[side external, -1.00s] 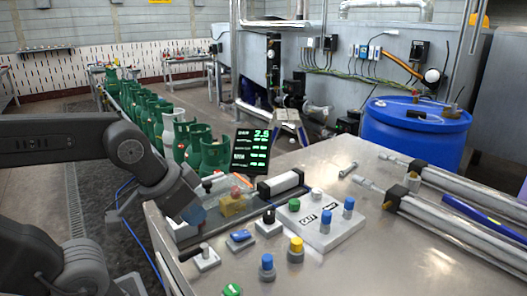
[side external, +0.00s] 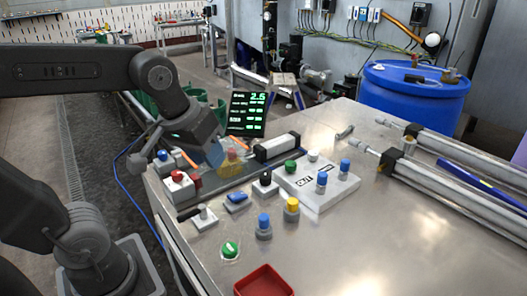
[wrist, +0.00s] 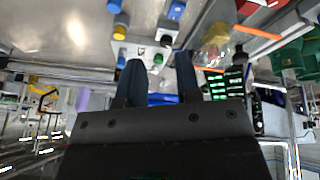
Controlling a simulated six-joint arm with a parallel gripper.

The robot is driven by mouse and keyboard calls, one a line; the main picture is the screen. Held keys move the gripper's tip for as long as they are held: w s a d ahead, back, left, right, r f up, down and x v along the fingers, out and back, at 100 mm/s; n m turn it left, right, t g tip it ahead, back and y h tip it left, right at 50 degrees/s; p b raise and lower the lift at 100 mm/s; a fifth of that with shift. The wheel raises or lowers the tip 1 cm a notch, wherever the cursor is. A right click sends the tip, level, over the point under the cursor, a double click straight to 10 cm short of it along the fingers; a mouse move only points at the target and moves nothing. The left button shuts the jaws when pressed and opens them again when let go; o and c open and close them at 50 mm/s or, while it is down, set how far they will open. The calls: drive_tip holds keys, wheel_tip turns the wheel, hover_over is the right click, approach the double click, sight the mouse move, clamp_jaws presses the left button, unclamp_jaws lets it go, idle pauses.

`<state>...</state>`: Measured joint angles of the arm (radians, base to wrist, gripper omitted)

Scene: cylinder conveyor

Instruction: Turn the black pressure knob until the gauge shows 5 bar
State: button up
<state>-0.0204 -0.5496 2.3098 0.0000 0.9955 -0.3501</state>
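The black knob (side external: 265,178) stands upright on a small white base, left of the white button panel on the steel table. The dark display (side external: 246,114) stands behind it; its green top line reads about 2.5, and its smaller lines are hard to read. My gripper (side external: 214,155) hangs above the table, up and to the left of the knob and apart from it. In the wrist view my gripper (wrist: 158,60) shows two dark blue fingers spread apart with nothing held between them.
A blue selector (side external: 236,201), a blue button (side external: 264,222) and a yellow button (side external: 291,206) stand close to the knob. A white box with red buttons (side external: 179,186) is to the left. A red tray (side external: 263,282) lies at the front. The table's right front is clear.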

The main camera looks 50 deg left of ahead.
drive_tip(key=o, duration=0.4)
drive_tip(key=w+n, duration=0.2)
drive_tip(key=w, duration=0.1)
drive_tip(key=w+a+r+n+g, duration=0.1)
drive_tip(key=w+n, duration=0.2)
drive_tip(key=w+n+g, duration=0.1)
drive_tip(key=w+n, duration=0.2)
drive_tip(key=shift+a+r, duration=0.15)
drive_tip(key=shift+a, duration=0.15)
drive_tip(key=n+g, duration=0.2)
drive_tip(key=n, duration=0.5)
approach(266, 177)
drive_tip(key=shift+n, duration=0.3)
wheel_tip(266, 177, down, 9)
drive_tip(key=shift+w+a+f, duration=0.1)
drive_tip(key=shift+w+f, duration=0.05)
drive_tip(key=shift+f, duration=0.05)
drive_tip(key=c, duration=0.9)
